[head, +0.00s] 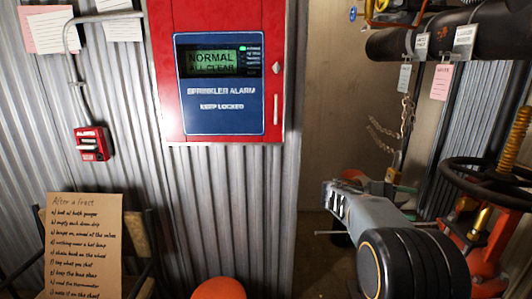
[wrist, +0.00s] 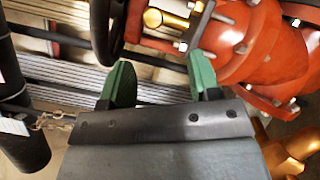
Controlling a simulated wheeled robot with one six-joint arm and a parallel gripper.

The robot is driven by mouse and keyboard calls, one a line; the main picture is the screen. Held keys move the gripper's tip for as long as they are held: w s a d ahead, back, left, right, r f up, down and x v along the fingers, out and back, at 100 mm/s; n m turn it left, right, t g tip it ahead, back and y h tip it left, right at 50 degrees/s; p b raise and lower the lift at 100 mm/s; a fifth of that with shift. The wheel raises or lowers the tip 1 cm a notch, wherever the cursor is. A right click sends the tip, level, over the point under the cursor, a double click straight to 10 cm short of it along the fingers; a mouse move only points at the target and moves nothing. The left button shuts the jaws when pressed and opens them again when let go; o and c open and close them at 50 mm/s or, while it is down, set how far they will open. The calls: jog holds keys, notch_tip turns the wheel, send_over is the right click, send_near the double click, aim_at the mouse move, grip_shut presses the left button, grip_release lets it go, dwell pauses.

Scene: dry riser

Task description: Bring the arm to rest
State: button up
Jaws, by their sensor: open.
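My arm (head: 400,262) reaches in from the lower right of the head view, bent, with a grey link and a black round joint. My gripper (wrist: 161,80) shows in the wrist view with its two green fingers apart and nothing between them. In the head view, a bit of green shows behind my grey link, and the rest of the gripper is mostly hidden. In the wrist view, a red-orange valve body (wrist: 245,45) with bolts and brass fittings lies beyond and right of the fingers. I cannot tell the gap between them.
A dark handwheel (head: 490,175) and red valve pipework stand at right. A black pipe (head: 400,42) with hanging tags and a chain (head: 385,130) is above. The red sprinkler alarm box (head: 160,70) is on the corrugated wall. A chair with a handwritten card (head: 85,245) is at lower left.

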jog(key=s+a+r+t+y+p, duration=0.5)
jog(key=s+a+r+y+p, duration=0.2)
jog(key=a+p, duration=0.4)
jog(key=s+a+r+t+y+p, duration=0.5)
jog(key=a+y+p, duration=0.5)
jog(key=p, duration=0.7)
jog(key=s+a+r, duration=0.1)
jog(key=s+r, duration=0.1)
jog(key=s, duration=0.1)
jog(key=shift+a+m+t, duration=0.2)
jog(key=shift+m+t, duration=0.1)
jog(key=shift+m, duration=0.1)
jog(key=shift+c, duration=0.4)
